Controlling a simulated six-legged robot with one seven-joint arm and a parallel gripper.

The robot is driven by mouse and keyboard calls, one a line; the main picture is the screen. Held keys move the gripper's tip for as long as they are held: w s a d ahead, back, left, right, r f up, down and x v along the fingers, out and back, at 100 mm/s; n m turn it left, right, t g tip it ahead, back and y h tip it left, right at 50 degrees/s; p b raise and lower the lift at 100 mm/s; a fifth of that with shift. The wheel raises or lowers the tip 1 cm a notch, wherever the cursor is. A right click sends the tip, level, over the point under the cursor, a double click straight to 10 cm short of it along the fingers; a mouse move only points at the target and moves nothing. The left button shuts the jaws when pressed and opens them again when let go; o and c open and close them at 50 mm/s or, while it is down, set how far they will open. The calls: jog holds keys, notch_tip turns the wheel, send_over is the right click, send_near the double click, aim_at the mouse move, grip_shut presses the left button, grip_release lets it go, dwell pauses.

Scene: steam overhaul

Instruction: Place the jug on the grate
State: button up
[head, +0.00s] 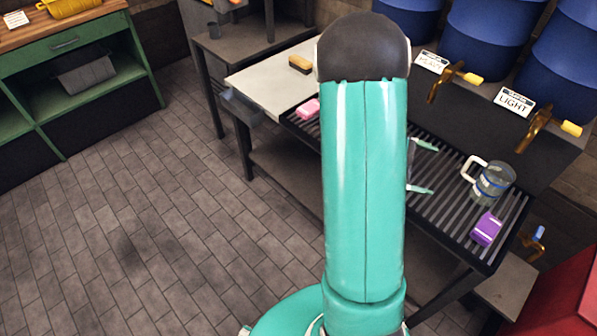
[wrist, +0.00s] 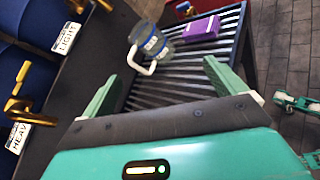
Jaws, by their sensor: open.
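The jug (head: 494,183) is clear glass with a blue-and-white band and a white handle. It appears upright at the right end of the dark slatted grate (head: 440,205), close to the back panel, its handle pointing left. In the wrist view the jug (wrist: 152,42) is beyond my fingers, with the grate (wrist: 165,92) beneath and beside it. My gripper (head: 430,167) is open and empty, above the grate to the left of the jug. Its two teal fingers also show in the wrist view (wrist: 163,85), apart from the jug. My arm hides the middle of the grate.
A purple block (head: 487,229) lies on the grate in front of the jug. Brass taps labelled LIGHT (head: 538,127) and HEAVY (head: 447,82) overhang the back. A pink block (head: 308,108) and a sponge (head: 300,63) lie left. The tiled floor (head: 170,220) is clear.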

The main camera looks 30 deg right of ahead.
jog(key=w+a+r+m+t+y, duration=0.1)
jog(key=a+r+t+y, duration=0.2)
jog(key=a, duration=1)
jog(key=w+a+r+m+t+y, duration=0.1)
jog(key=a+r+t+y, duration=0.3)
jog(key=a+r, duration=0.6)
jog(key=w+a+r+m+t+y, duration=0.2)
jog(key=a+r+t, duration=0.4)
jog(key=a, duration=1.2)
jog(key=shift+a+r+m+t+y, duration=0.25)
jog(key=shift+m+t+y, duration=0.25)
jog(key=shift+y, duration=0.7)
jog(key=shift+w, duration=0.1)
